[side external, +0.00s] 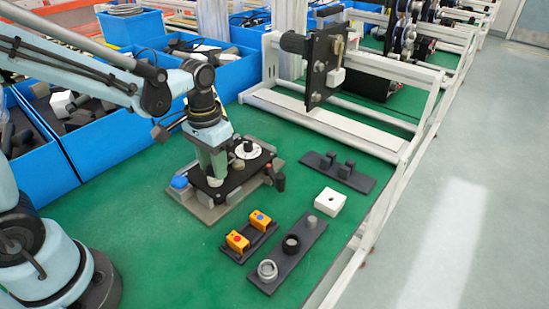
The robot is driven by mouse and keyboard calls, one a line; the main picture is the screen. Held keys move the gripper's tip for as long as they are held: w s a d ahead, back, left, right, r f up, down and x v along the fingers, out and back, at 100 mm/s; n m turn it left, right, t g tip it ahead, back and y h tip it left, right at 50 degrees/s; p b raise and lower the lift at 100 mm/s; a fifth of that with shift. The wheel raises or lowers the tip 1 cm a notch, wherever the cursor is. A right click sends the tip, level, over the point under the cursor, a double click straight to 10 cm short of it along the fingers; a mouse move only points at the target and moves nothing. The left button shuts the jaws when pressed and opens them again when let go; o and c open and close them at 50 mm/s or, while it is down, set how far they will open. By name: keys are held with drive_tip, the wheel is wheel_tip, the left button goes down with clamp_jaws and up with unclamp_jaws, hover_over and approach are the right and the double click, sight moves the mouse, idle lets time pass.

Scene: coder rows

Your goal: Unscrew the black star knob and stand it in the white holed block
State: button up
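The fixture (233,187) is a black plate on a grey base on the green bench. On it is a white dial (259,160) with a dark knob at its centre. I cannot tell whether that is the star knob or whether the star knob is hidden by my gripper. My gripper (214,178) points down over the left part of the plate, left of the dial. Its fingertips are too small and dark to tell open from shut, or whether they touch anything. The white holed block (330,202) sits on the bench right of the fixture, with a small dark hole on top and nothing standing in it.
A dark tray (274,282) with several round parts and a smaller holder with two orange parts (238,241) lie in front. Blue bins (110,145) and a white frame (340,126) border the bench.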

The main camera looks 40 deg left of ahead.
drive_tip(key=c, duration=0.6)
drive_tip(key=n, duration=1.2)
drive_tip(key=shift+n, duration=0.3)
drive_tip(key=shift+n, duration=0.7)
drive_tip(key=n, duration=1.1)
